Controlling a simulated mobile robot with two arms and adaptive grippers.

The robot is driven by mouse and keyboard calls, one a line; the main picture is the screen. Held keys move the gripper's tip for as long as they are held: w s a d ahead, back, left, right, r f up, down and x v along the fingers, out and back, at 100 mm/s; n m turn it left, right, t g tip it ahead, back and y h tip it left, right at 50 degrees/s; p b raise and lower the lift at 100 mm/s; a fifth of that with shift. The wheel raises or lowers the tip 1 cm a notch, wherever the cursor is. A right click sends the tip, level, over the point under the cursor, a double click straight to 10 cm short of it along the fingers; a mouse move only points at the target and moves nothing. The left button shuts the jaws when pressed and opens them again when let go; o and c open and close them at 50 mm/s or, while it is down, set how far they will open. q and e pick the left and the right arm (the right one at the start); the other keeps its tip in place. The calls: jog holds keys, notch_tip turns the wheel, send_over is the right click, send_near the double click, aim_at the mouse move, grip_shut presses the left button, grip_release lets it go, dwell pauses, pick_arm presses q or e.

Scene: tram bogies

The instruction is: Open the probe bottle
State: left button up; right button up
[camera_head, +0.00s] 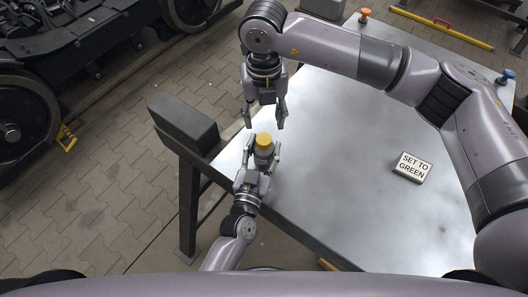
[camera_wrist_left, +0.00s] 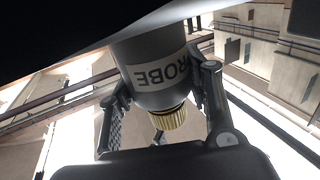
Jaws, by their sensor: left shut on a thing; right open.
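The probe bottle (camera_head: 263,153) is a grey cylinder with a yellow cap (camera_head: 264,139). It stands upright near the table's left edge. In the left wrist view the bottle (camera_wrist_left: 160,85) shows a white label reading "ROBE", and its ribbed gold cap (camera_wrist_left: 170,118) is on. My left gripper (camera_head: 262,158) is shut on the bottle's body, one finger on each side. My right gripper (camera_head: 265,124) is open and empty, pointing down just above and behind the cap. I cannot tell whether the bottle touches the table.
The metal table (camera_head: 335,190) is mostly clear. A "SET TO GREEN" block (camera_head: 412,167) lies at its right. A dark grey block (camera_head: 184,123) is at the left edge. An orange knob (camera_head: 364,15) and a blue knob (camera_head: 508,75) stand at the far side. Bogie wheels (camera_head: 22,113) are at left.

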aim_at(264, 139)
pick_arm(q)
grip_shut()
pick_arm(e)
jog(key=m, duration=0.4)
jog(key=shift+m, duration=0.3)
jog(key=m, duration=0.4)
jog(key=shift+f, duration=4.05)
jog(key=shift+c, duration=0.2)
